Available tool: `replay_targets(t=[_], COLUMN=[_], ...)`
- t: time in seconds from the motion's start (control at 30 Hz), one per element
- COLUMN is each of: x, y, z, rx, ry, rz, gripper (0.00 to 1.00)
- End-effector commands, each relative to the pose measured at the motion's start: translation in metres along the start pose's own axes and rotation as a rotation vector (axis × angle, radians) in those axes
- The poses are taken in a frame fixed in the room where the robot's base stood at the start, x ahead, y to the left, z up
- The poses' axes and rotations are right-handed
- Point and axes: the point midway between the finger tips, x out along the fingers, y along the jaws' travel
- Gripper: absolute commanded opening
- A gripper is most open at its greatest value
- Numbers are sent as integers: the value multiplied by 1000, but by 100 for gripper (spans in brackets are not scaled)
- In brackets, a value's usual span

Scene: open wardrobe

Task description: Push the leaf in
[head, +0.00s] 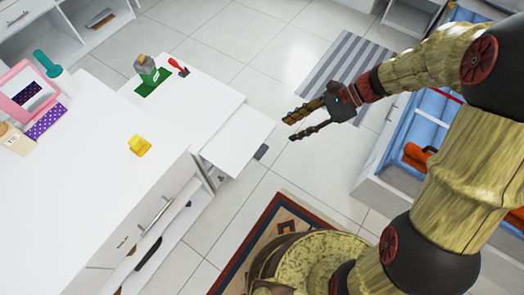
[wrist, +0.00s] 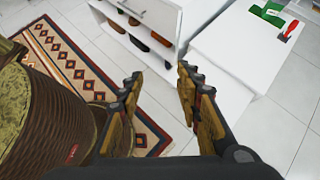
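The leaf (head: 240,140) is a flat white panel sticking out from the right side of a white cabinet top (head: 210,100). It sits slightly lower than that top, with a gap showing along its near edge. In the wrist view the leaf (wrist: 225,92) is right of centre, partly hidden behind the right finger. My gripper (head: 290,129) is open and empty, its two fingers apart and pointing left towards the leaf's outer edge. In the head view the fingertips appear a short way right of the leaf, not touching it. The wrist view also shows my gripper (wrist: 158,75) open.
A green item (head: 153,83) and a red-handled tool (head: 179,67) lie on the cabinet top. A yellow object (head: 139,146) is on the nearer white counter (head: 95,170). A patterned rug (head: 262,235) lies below. Tiled floor is free right of the leaf.

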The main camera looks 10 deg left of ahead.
Motion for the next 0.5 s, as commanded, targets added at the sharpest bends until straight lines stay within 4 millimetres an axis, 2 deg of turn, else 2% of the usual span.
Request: replay_targets(t=[0.27, 0.5], x=[55, 106], y=[-53, -86], z=[-40, -93], rx=[435, 808], ry=[-301, -544], rz=[-10, -19], gripper=[35, 35])
